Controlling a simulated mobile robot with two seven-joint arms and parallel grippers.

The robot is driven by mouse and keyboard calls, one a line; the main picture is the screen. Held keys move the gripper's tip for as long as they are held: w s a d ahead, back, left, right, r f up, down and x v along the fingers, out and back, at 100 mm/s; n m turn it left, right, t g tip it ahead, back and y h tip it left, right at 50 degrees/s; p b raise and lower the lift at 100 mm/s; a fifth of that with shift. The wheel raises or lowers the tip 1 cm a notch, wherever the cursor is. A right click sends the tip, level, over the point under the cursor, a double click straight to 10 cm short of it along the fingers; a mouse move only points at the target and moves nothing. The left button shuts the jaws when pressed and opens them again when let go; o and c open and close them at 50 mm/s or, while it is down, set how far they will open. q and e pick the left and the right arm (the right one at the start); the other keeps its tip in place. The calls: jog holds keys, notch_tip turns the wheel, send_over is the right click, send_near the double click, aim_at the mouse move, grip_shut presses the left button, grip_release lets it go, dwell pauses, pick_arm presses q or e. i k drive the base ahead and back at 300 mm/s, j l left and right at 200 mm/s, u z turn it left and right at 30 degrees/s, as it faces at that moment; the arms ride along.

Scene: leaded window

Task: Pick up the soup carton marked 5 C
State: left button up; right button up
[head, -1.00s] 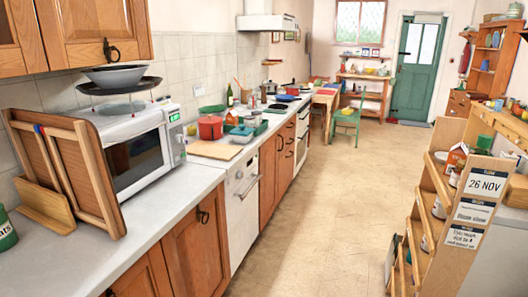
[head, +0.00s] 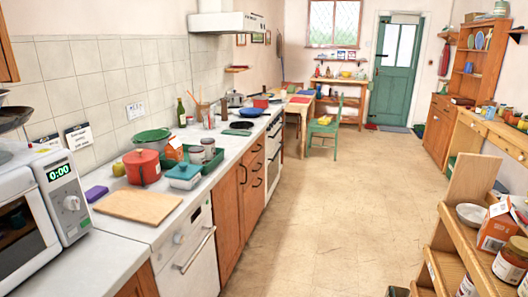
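An orange and white carton (head: 497,226) stands on the upper shelf of the wooden rack at the lower right, beside a white bowl and a jar. Another small orange and white carton (head: 175,149) stands on the left counter, behind the red pot and partly hidden by things around it. I cannot read a 5 C mark on either, so I cannot tell which is the soup carton of the task. Neither of my grippers is in view.
The wooden rack (head: 456,238) holds a white bowl (head: 471,214) and jars (head: 510,260). The left counter holds a microwave (head: 25,228), red pot (head: 142,167), cutting board (head: 138,205) and green tray (head: 204,172). The floor (head: 305,205) between is clear; a green chair (head: 323,138) stands farther back.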

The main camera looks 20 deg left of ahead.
aim_at(174, 152)
jog(key=i+u, duration=0.15)
jog(key=i, duration=0.35)
jog(key=i+l+u, duration=0.15)
jog(key=i, duration=0.4)
jog(key=i+l+u, duration=0.15)
jog(key=i, duration=0.35)
